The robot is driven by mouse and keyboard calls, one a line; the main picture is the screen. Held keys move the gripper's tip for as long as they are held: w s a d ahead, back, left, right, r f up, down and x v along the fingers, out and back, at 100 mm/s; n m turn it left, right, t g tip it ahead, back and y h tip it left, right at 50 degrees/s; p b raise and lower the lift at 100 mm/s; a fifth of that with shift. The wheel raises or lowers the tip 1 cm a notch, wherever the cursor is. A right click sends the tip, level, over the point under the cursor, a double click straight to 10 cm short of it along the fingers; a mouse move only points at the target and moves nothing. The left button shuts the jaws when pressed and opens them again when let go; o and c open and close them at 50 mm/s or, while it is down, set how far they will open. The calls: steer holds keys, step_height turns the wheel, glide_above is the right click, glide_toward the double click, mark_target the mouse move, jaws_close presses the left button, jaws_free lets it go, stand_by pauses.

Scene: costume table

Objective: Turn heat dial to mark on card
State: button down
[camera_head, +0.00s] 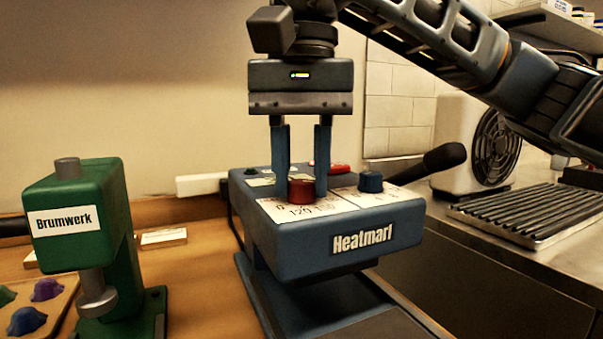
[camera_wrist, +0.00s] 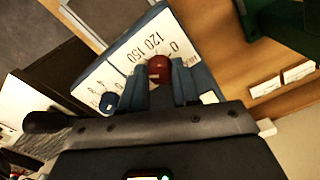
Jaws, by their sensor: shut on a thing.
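The blue heat press (camera_head: 375,236) with the label "Heatmarl" stands in the middle of the head view. Its top carries a white scale plate with numbers such as 120 and 150. The red dial (camera_head: 301,190) sits on this plate and also shows in the wrist view (camera_wrist: 159,69). My gripper (camera_head: 301,180) points straight down from above, its two fingers shut on the red dial, one on each side. The dial's pointer mark is too small to read. A small card (camera_head: 163,237) lies on the table behind the green press; its writing is not legible.
A smaller blue knob (camera_head: 370,182) sits right of the red dial, and a black handle (camera_head: 430,163) sticks out to the right. A green Brumwerk press (camera_head: 75,195) stands at left beside a tray of coloured pieces (camera_head: 60,300). A fan unit (camera_head: 480,140) stands at right.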

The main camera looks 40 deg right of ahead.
mark_target(301, 181)
steer(key=shift+n, duration=1.9)
steer(key=shift+b, duration=0.3)
steer(key=c, duration=0.8)
jaws_free()
step_height(301, 181, up, 8)
steer(key=shift+f+p, duration=0.1)
steer(key=shift+p, duration=0.65)
